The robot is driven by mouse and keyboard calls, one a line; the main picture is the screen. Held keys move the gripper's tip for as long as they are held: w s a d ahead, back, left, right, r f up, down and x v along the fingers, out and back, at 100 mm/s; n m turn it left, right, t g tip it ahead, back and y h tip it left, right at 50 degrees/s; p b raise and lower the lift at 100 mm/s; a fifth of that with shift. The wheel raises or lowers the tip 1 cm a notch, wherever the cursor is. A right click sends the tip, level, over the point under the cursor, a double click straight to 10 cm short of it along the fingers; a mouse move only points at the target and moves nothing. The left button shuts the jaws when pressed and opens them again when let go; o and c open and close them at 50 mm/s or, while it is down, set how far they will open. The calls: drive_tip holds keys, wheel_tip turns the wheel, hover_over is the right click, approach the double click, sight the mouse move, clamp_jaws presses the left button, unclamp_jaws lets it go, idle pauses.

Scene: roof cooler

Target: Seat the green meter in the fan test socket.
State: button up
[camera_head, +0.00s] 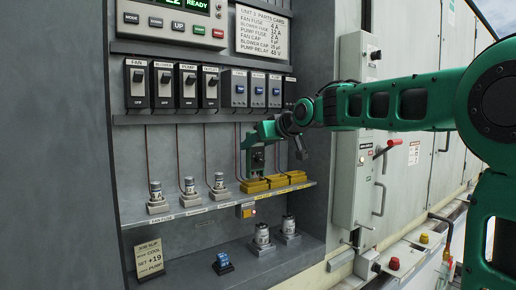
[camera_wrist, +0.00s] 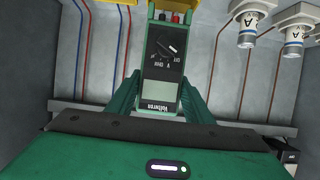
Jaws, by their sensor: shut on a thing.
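The green meter (camera_wrist: 164,60), with a black face, a dial and a pale screen, is held between the two green fingers of my gripper (camera_wrist: 160,97) in the wrist view. Its red and dark plug ends point to a yellow socket (camera_wrist: 186,3) at the top edge. In the head view, the meter (camera_head: 257,160) is upright in my gripper (camera_head: 262,148), right over the leftmost yellow test socket (camera_head: 254,187), which I take to be the fan one. I cannot tell whether the plugs touch or enter it. Two more yellow sockets (camera_head: 276,181) (camera_head: 297,176) stand to its right.
Several fuses (camera_head: 156,193) stand on the shelf (camera_head: 200,211) left of the sockets. White cylinders (camera_head: 262,236) and a blue relay (camera_head: 222,262) stand below. Breaker switches (camera_head: 188,87) line the panel above. Wires run down the back wall behind the meter.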

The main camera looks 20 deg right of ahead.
sight(258, 155)
drive_tip(key=shift+w+a, duration=0.2)
drive_tip(key=shift+w, duration=0.25)
drive_tip(key=shift+f, duration=1.8)
drive_tip(key=shift+s, duration=0.15)
drive_tip(key=shift+f, duration=0.15)
drive_tip(key=o, duration=1.4)
drive_tip(key=shift+c, duration=0.2)
drive_tip(key=shift+f, duration=0.1)
